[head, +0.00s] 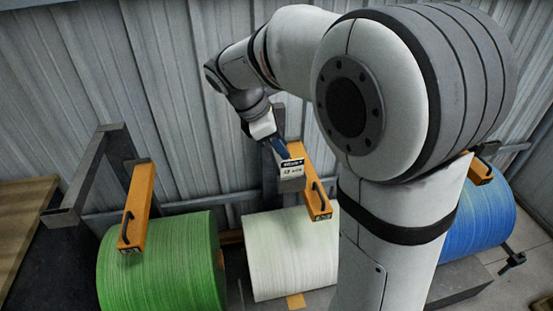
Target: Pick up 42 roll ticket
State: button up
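A small white ticket (292,169) with a black header band and dark print shows near the middle of the head view, above the white roll. Its print is too small to read surely. A light grey block-like part (291,184) is directly below its face. My gripper (283,152) reaches down from the upper left, with its dark blue end at the ticket's top edge. It appears to touch the ticket. The fingers are small and partly hidden, so whether they are closed on it cannot be told.
A green roll (160,265), a white roll (290,255) and a blue roll (475,220) stand in a row. Orange arms with black handles (138,205) reach over them. A dark metal frame (90,170) is at left. A corrugated wall (120,60) closes the back.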

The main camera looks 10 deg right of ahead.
aim_at(292, 164)
jog(key=shift+n, duration=0.5)
jog(key=x, duration=0.7)
jog(key=shift+w+a+p, duration=0.1)
jog(key=shift+a+p, duration=0.05)
jog(key=shift+p, duration=0.25)
jog(key=shift+d+f, duration=0.2)
jog(key=shift+f, duration=0.3)
grip_shut()
